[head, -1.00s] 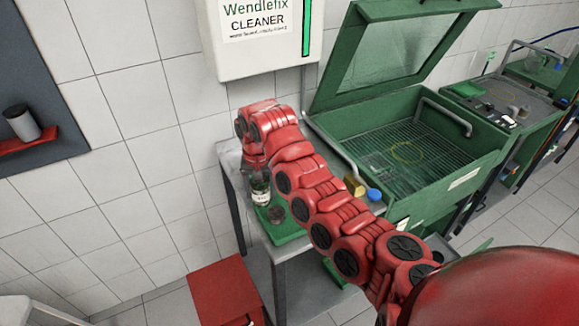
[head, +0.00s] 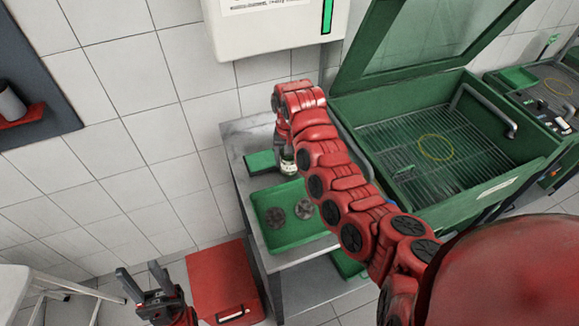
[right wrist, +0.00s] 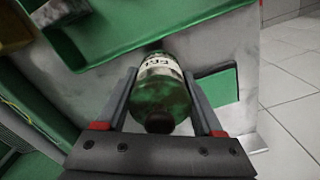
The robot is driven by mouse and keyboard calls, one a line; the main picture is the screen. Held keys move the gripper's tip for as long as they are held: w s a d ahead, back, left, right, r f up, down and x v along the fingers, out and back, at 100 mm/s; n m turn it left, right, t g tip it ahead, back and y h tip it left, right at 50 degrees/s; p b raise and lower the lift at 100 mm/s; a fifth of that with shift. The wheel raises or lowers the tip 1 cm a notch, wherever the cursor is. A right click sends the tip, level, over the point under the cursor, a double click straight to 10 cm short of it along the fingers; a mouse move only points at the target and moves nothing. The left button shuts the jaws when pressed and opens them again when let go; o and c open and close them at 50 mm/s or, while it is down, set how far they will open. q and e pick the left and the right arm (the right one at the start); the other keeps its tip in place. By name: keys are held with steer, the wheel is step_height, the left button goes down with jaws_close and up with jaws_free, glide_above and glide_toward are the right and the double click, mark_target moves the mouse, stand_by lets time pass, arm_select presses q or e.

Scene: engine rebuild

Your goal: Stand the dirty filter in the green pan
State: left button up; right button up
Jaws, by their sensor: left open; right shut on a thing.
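The dirty filter (head: 288,163) is a stained green cylinder with a white label. My right gripper (head: 284,140) is shut on it, one finger on each side, as the right wrist view shows with the filter (right wrist: 160,92) between the fingers. The green pan (head: 290,238) lies on a grey bench, with two dark round parts (head: 275,216) (head: 304,209) in it. The filter is by the pan's back edge; its gap to the surface is unclear. My arm hides part of the pan's right side. My left gripper (head: 142,277) is open and empty at lower left, away from the bench.
A small green flat thing (head: 260,162) lies on the bench left of the filter. A green wash cabinet (head: 430,150) with its lid up stands right of the bench. A red cabinet (head: 222,278) stands at the front left. A white wall box (head: 275,32) hangs above.

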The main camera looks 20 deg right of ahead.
mark_target(289, 168)
steer(key=f, duration=0.1)
steer(key=f+p, duration=0.1)
steer(key=shift+s+a+f, duration=0.15)
steer(key=shift+a+f, duration=0.05)
steer(key=shift+f, duration=0.2)
steer(key=shift+d+f, duration=0.1)
steer(key=shift+f, duration=0.25)
steer(key=o, duration=1.5)
steer(key=shift+r, duration=0.1)
